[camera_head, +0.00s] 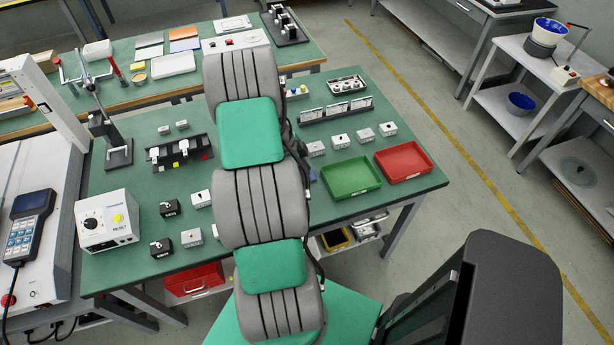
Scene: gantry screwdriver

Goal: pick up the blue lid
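I cannot make out a blue lid for certain in this view. Blue shows inside a white bowl (549,30) on the grey stand at the upper right, and on a blue bowl (521,102) on its lower shelf. A small bluish patch (312,175) shows on the green table, just right of the grey and green segmented column that seems to be my arm; it is too small to tell what it is. My gripper is not visible. The column hides the middle of the table.
The green table (137,187) holds small white and black boxes, a green tray (350,178), a red tray (403,162) and a white control box (106,221). A handheld pendant (27,225) lies far left. A dark screen-like block (512,295) fills the lower right. Floor is clear rightward.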

